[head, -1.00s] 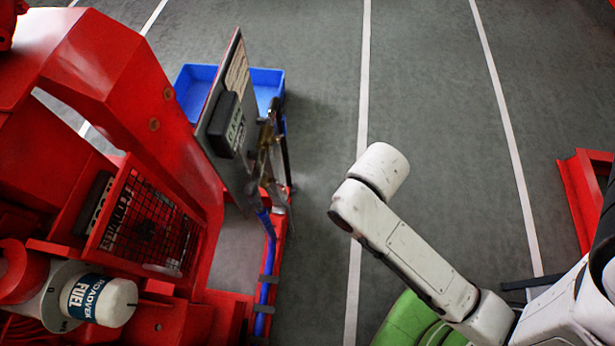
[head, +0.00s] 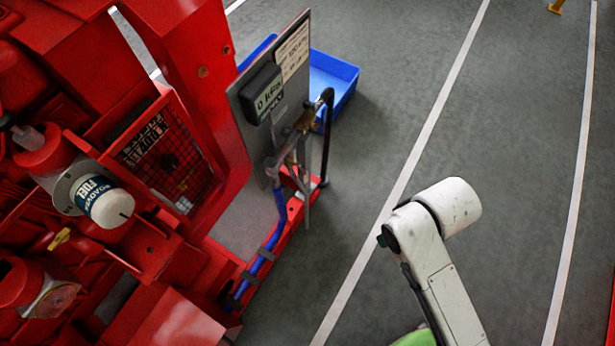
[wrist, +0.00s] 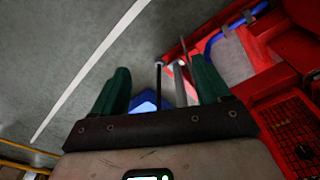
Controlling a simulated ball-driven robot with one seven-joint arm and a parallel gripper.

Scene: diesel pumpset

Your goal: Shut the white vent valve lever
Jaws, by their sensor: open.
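The valve assembly (head: 298,132) with brass fittings is in the head view, in front of a grey panel (head: 246,112). A thin pale grey bar (head: 308,188) hangs down from it and may be the vent valve lever. I cannot confirm that it is the white lever. A pale bar (wrist: 181,86) also shows in the wrist view, between my fingers in the picture but beyond them. My gripper (wrist: 160,86) is open and empty, its green fingers wide apart. It is apart from the valve. In the head view only my arm shows.
A black hose (head: 327,130) arches down beside the valve, and a blue hose (head: 272,250) runs along the red frame (head: 225,328). A blue bin (head: 338,80) stands behind the panel. The fuel filter (head: 100,200) is at left.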

